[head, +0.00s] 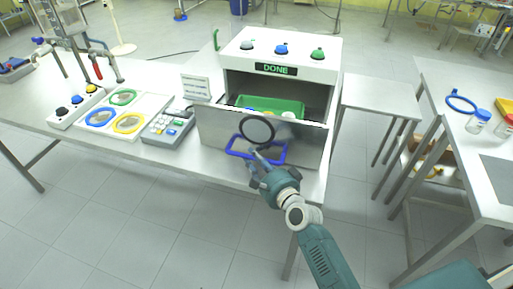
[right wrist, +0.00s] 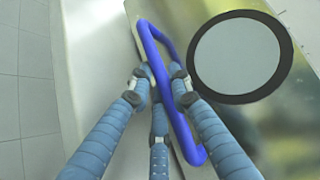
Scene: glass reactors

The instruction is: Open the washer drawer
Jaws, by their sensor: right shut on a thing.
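The panel has a round dark-rimmed window and a blue loop handle (head: 232,150). My right gripper (head: 262,158) is at this handle; in the right wrist view its fingers (right wrist: 160,80) are shut around one bar of the blue handle (right wrist: 189,142). My left gripper is not in view.
Left of the washer are a keypad box (head: 168,128), a sign (head: 196,88), a panel with coloured rings (head: 110,125) and a button box (head: 75,107). A small side table (head: 380,97) stands right of it. Another table (head: 450,90) holds jars. The floor in front is clear.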

